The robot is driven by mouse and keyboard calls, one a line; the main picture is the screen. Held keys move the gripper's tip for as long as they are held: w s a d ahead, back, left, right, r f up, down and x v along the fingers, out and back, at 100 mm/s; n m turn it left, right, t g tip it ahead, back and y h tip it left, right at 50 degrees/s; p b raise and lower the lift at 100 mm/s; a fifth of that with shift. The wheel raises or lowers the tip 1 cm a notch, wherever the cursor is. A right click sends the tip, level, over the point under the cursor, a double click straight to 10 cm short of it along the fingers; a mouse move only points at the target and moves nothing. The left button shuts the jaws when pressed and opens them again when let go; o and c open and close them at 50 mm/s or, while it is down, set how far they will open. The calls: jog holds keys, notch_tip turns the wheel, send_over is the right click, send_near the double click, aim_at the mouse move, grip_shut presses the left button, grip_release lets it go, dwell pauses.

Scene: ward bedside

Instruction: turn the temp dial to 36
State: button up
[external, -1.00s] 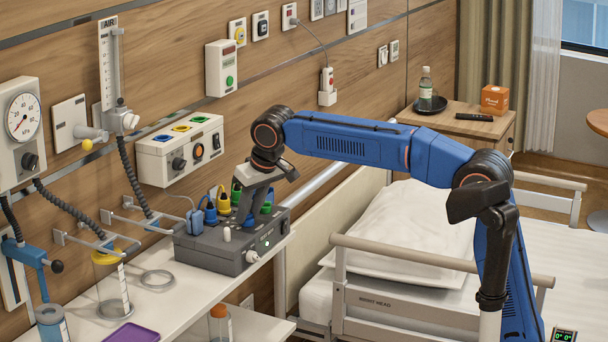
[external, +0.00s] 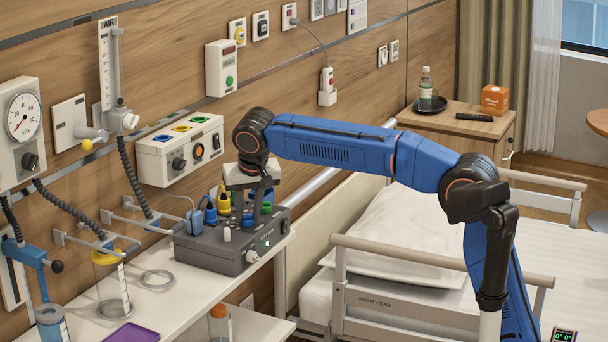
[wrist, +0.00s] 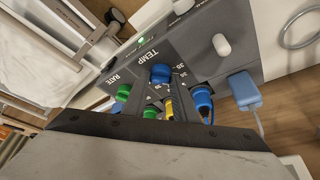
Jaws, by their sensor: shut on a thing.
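The temp dial (wrist: 160,73) is a blue knob beside the printed word TEMP on top of a dark grey box (wrist: 195,65). It also shows as a small blue knob in the external view (external: 247,219). A green knob (wrist: 123,92) stands beside it near the word RATE. My gripper (external: 249,211) is over the box top, with its fingers down at the knobs. It is shut on the temp dial. The dial's reading cannot be made out.
Blue (wrist: 201,98) and yellow (wrist: 170,108) plugs stand close behind the dials. A white knob (wrist: 221,45) is on the same box. The wall control panel (external: 153,163) is close behind my wrist. The bed rail (external: 440,255) lies to the right.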

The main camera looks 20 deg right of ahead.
jog(key=o, duration=1)
jog(key=shift+o, duration=0.2)
jog(key=v, duration=1.7)
jog(key=shift+r, duration=0.15)
jog(key=shift+s, duration=0.1)
